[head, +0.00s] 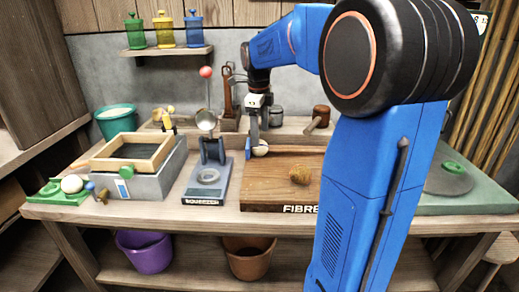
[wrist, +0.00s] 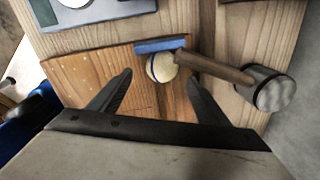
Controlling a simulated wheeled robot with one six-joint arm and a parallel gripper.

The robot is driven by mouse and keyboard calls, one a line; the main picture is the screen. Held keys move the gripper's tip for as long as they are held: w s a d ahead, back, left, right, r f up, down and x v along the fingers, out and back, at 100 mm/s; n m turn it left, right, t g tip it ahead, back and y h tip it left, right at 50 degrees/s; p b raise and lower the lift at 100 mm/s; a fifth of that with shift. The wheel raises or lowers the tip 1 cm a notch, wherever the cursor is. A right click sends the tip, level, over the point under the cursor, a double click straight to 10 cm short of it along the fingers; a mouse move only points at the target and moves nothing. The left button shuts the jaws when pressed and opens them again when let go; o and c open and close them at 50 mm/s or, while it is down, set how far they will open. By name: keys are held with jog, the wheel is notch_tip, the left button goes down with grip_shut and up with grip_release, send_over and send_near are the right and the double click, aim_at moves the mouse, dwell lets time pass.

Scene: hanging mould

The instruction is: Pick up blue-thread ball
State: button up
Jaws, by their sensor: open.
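A cream ball (wrist: 162,67) with a dark band lies on the wooden board in the wrist view, touching or nearly touching a blue bar (wrist: 160,46). It also shows in the head view (head: 261,149), at the back left of the FIBRE board (head: 262,194). I take it for the blue-thread ball; the thread colour is hard to make out. My gripper (wrist: 158,77) is open, its fingers either side of the ball's near side, not touching it. In the head view my gripper (head: 256,134) points down just above the ball.
A wooden-handled tool (wrist: 220,67) with a round grey head lies close right of the ball. A brown fibre ball (head: 300,175) sits on the board. The squeezer (head: 205,185) stands left. A white ball (head: 72,184) lies on a green mat at far left.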

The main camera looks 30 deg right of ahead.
aim_at(259, 148)
jog(key=shift+w+d+f, duration=0.1)
jog(key=shift+w+f, duration=0.05)
jog(key=shift+f, duration=0.8)
jog(key=shift+w+f, duration=0.2)
jog(key=shift+f, duration=0.7)
jog(key=shift+w+d+f, duration=0.1)
jog(key=shift+w+f, duration=0.05)
jog(key=shift+f, duration=0.8)
jog(key=c, duration=1.3)
jog(key=shift+o, duration=0.2)
jog(key=shift+r, duration=0.2)
